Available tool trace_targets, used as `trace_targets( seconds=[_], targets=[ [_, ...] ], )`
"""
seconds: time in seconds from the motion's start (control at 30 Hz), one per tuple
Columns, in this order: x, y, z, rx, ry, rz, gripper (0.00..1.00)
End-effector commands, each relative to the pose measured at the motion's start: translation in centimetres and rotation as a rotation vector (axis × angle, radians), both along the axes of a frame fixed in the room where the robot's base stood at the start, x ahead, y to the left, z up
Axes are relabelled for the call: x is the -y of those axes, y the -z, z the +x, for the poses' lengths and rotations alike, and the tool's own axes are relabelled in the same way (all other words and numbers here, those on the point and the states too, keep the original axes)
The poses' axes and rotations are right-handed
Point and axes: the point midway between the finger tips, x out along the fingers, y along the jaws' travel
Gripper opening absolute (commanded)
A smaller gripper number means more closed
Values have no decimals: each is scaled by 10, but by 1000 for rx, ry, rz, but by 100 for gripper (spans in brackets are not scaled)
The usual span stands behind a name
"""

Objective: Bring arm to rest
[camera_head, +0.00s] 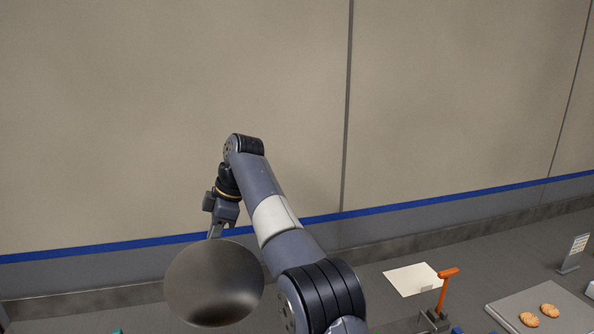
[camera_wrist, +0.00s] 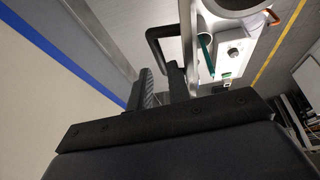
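My arm reaches up and away across the middle of the head view. My gripper (camera_head: 215,235) hangs down at its far end, just above and behind a round dark metallic shape (camera_head: 214,283). This shape may hide the fingertips. In the wrist view the two dark fingers of my gripper (camera_wrist: 161,88) stand apart with a narrow gap. A black loop-shaped handle (camera_wrist: 153,37) shows just beyond them.
At lower right are a tray (camera_head: 512,307) with biscuits (camera_head: 549,310), a pale sheet (camera_head: 412,279), an orange-topped lever (camera_head: 443,288) and a small sign (camera_head: 574,252). A wall (camera_head: 450,100) stands behind the counter. The wrist view shows a round vessel (camera_wrist: 236,9) and a green strip (camera_wrist: 207,52).

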Motion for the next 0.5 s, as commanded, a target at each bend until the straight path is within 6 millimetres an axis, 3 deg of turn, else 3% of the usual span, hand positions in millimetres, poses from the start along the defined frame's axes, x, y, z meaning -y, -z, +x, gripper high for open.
trace_targets(
  seconds=[0.3, 0.5],
  targets=[
    [-9, 28, -2, 0, 2, -1, 18],
    [-12, 35, -2, 1, 1, -1, 18]
  ],
)
